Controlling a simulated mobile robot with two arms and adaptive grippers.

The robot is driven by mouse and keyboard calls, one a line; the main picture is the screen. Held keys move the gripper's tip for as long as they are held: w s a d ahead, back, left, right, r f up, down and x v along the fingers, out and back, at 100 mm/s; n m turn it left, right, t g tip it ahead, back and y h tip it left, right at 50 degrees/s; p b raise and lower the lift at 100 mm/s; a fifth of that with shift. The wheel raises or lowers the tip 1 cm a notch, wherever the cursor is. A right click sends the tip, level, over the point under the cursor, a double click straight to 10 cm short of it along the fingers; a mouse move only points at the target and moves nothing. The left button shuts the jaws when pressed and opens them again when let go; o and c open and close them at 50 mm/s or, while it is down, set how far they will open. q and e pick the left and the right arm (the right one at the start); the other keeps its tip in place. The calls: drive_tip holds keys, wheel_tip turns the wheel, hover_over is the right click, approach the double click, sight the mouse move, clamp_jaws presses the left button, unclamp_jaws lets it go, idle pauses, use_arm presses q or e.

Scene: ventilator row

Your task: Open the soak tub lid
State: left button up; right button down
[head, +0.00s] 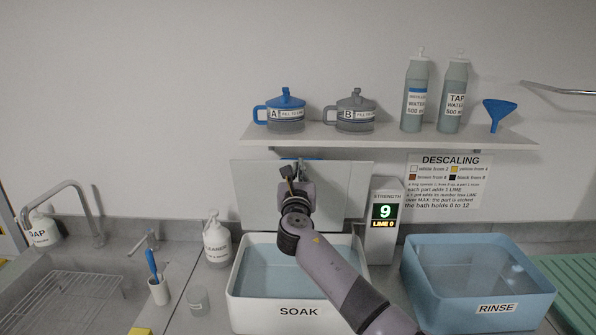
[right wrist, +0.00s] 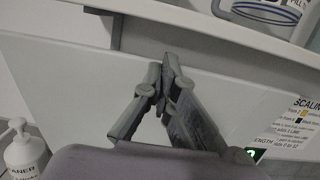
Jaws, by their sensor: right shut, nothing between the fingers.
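The soak tub (head: 235,290) is a white basin labelled SOAK, with pale blue liquid inside. Its lid (head: 345,190) is a pale flat panel standing upright behind the tub, against the wall side, so the tub is uncovered. The lid also fills the middle of the right wrist view (right wrist: 75,85). My right gripper (head: 289,172) is in front of the lid near its top edge, with its fingers closed and empty. In the right wrist view its fingertips (right wrist: 169,62) meet; whether they touch the lid I cannot tell. My left gripper is not in view.
A shelf (head: 400,137) with jugs A and B, two bottles and a blue funnel (head: 500,112) hangs just above the lid. A strength display (head: 384,215) reading 9 and a blue RINSE tub (head: 475,300) are to the right. A cleaner bottle (head: 217,243) stands left.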

drive_tip(key=s+f, duration=0.2)
drive_tip(key=s, duration=1)
drive_tip(key=s+d+f+m+g, duration=0.3)
drive_tip(key=s+d+f+m, duration=0.25)
drive_tip(key=f, duration=0.35)
drive_tip(key=s+d+f+m+g+h, duration=0.1)
drive_tip(key=s+d+f+m+g, duration=0.3)
drive_tip(key=f+m, duration=0.35)
drive_tip(key=s+d+f+m+g, duration=0.3)
drive_tip(key=s+d+f+m, duration=0.3)
drive_tip(key=f, duration=0.3)
drive_tip(key=s+d+f+m+g, duration=0.25)
drive_tip(key=s+m, duration=0.25)
drive_tip(key=s, duration=0.4)
drive_tip(key=s+d+f+m+g+y, duration=0.1)
drive_tip(key=s+d+f+m+g, duration=0.15)
drive_tip(key=s+m, duration=0.45)
drive_tip(key=s+d+f+m+g, duration=0.1)
drive_tip(key=s+d+f+m, duration=0.15)
drive_tip(key=s, duration=0.95)
wheel_tip(320, 180, down, 31)
drive_tip(key=s+g+b, duration=0.2)
drive_tip(key=b, duration=0.1)
drive_tip(key=s+d+f+g+b, duration=0.1)
drive_tip(key=s+d+f+b, duration=0.1)
drive_tip(key=s+f, duration=1.4)
drive_tip(key=shift+d+f, duration=0.25)
drive_tip(key=shift+f, duration=0.35)
